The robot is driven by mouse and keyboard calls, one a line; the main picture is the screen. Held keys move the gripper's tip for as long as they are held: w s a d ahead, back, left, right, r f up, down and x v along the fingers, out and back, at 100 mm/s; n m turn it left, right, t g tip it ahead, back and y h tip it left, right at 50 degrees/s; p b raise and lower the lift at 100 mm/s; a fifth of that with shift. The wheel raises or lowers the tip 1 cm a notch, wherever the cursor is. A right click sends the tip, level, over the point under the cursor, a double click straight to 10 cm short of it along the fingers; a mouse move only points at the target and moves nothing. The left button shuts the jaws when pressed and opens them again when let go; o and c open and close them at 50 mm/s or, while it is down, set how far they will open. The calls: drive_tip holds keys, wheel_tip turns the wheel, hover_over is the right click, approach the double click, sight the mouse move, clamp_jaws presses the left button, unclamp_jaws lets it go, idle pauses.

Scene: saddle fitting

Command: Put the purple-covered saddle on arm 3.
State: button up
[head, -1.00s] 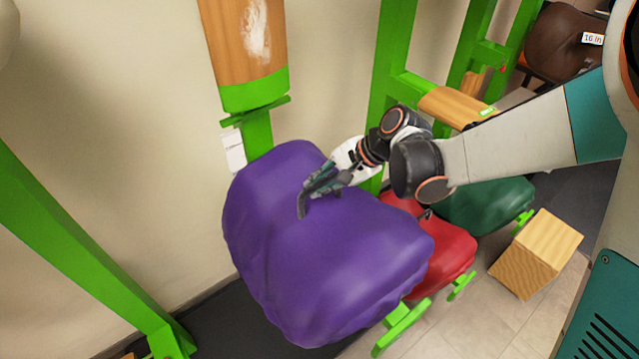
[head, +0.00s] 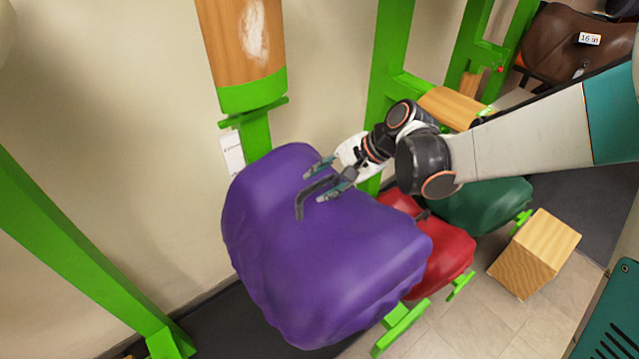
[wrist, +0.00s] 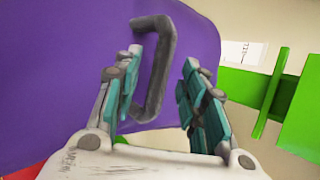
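The purple-covered saddle (head: 320,255) sits on a low green support in the middle of the head view; it also fills the left of the wrist view (wrist: 50,60). A dark grey handle (head: 300,206) stands up from its cover. My gripper (head: 315,186) is at this handle with its fingers spread. In the wrist view the handle (wrist: 168,50) passes between the open fingers (wrist: 158,62), nearer the left one, not visibly clamped. I cannot tell which wooden arm is arm 3; no number is readable.
A wooden arm (head: 240,50) with a white smear is above the saddle on a green post. Another wooden arm (head: 452,107) is behind my wrist. Red (head: 448,258) and green (head: 485,205) covered saddles stand right. A wooden block (head: 535,255) and a brown saddle (head: 565,40) are further right.

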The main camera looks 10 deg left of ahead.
drive_tip(key=v, duration=1)
drive_tip(key=s+d+f+n+t+h+b, duration=0.2)
drive_tip(key=s+d+f+b, duration=0.2)
drive_tip(key=d, duration=0.4)
drive_tip(key=s+d+f+n+t+h+b, duration=0.2)
drive_tip(key=s+d+f+h+b, duration=0.1)
drive_tip(key=s+d+b, duration=0.3)
drive_tip(key=s+d+f+n+t+h+b, duration=0.2)
drive_tip(key=s+d+f+b, duration=0.3)
drive_tip(key=d, duration=0.5)
drive_tip(key=shift+s+f+n+t+h+b, duration=0.3)
drive_tip(key=shift+n+h, duration=0.1)
drive_tip(key=shift+h, duration=0.1)
